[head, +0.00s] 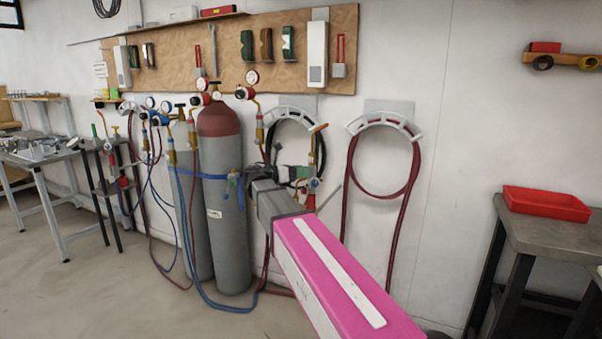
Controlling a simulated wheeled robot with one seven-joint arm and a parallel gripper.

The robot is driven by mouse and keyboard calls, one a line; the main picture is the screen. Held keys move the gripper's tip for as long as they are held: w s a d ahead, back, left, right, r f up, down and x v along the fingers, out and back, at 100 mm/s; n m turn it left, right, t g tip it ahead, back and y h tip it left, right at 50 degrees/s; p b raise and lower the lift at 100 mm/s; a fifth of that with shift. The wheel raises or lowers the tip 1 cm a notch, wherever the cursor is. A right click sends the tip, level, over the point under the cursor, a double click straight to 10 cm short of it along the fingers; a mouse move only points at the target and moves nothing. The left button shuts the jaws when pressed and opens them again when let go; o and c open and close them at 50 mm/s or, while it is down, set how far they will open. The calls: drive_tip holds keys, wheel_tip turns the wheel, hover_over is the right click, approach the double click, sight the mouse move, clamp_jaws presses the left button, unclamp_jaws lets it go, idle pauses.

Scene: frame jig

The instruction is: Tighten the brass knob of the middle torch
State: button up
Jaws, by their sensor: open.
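My gripper (284,174) is at the end of my pink arm, in front of the wall right of the grey cylinder with the dark red top. It is open; its fingers are small and partly mixed with the fittings behind. Just beyond it, a torch-like fitting with brass parts (318,129) and small blue and red parts (313,183) shows; my gripper hides some of it. Another brass fitting (259,128) hangs to its left, above my gripper. More brass fittings (171,156) show left of the cylinder. I cannot tell which is the middle torch, or whether a finger touches a knob.
A gas cylinder (222,165) with a blue strap stands close left of my gripper. Dark red hoses hang on a wall holder (384,124) to the right. A table (560,238) with a red tray (546,203) stands at right. The floor at left front is clear.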

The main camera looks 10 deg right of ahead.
drive_tip(key=c, duration=0.9)
drive_tip(key=m, duration=0.4)
drive_tip(key=shift+m, duration=0.4)
drive_tip(key=o, duration=0.9)
drive_tip(key=shift+a, duration=0.1)
